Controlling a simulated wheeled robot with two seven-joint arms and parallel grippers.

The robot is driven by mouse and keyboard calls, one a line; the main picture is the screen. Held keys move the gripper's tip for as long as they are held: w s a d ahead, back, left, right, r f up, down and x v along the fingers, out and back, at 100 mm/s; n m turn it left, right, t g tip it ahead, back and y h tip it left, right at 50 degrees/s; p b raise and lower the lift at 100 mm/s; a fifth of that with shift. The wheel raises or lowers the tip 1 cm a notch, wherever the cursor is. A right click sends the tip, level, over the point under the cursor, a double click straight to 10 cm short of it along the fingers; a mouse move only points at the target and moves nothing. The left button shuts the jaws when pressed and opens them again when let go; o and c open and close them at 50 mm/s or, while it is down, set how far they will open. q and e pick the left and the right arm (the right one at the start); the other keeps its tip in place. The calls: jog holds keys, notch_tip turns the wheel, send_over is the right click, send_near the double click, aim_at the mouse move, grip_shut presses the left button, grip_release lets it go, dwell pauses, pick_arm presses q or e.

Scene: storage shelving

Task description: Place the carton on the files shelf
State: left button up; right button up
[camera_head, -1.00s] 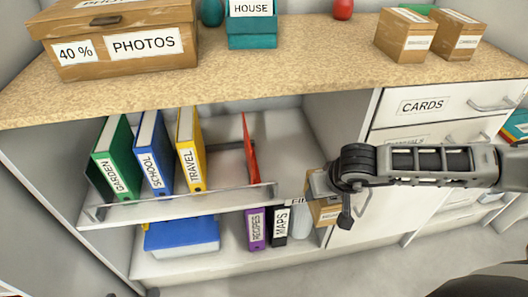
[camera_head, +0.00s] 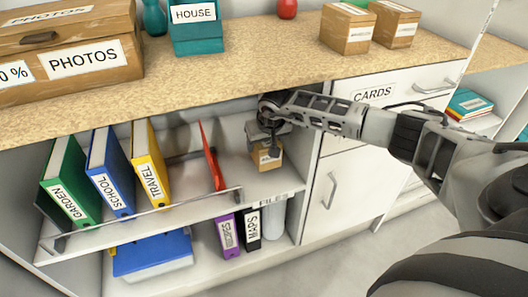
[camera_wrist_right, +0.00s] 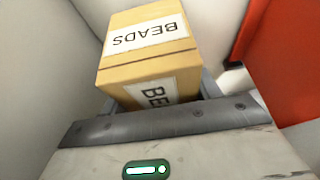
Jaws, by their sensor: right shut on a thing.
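The carton (camera_head: 267,157) is a small tan box; its label reads BEADS in the right wrist view (camera_wrist_right: 150,45). My right gripper (camera_head: 268,146) is shut on it and reaches into the open bay under the worktop. The carton is over the right end of the files shelf (camera_head: 225,201), whose front edge label is partly readable as FILES. I cannot tell whether the carton touches the shelf. In the right wrist view the gripper (camera_wrist_right: 160,106) sits against the carton's near end. My left gripper is not in view.
A leaning red file (camera_head: 211,155) stands left of the carton. Yellow, blue and green binders (camera_head: 110,175) stand farther left, and a rail (camera_head: 150,222) runs along the shelf front. The cabinet's side wall is close on the right, and the worktop (camera_head: 215,80) is above.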

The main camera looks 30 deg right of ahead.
notch_tip(320, 180, down, 3)
jog(key=shift+f, duration=0.1)
jog(key=shift+f+b, duration=0.1)
jog(key=shift+b, duration=0.2)
jog(key=o, duration=1.4)
jog(key=shift+o, duration=0.2)
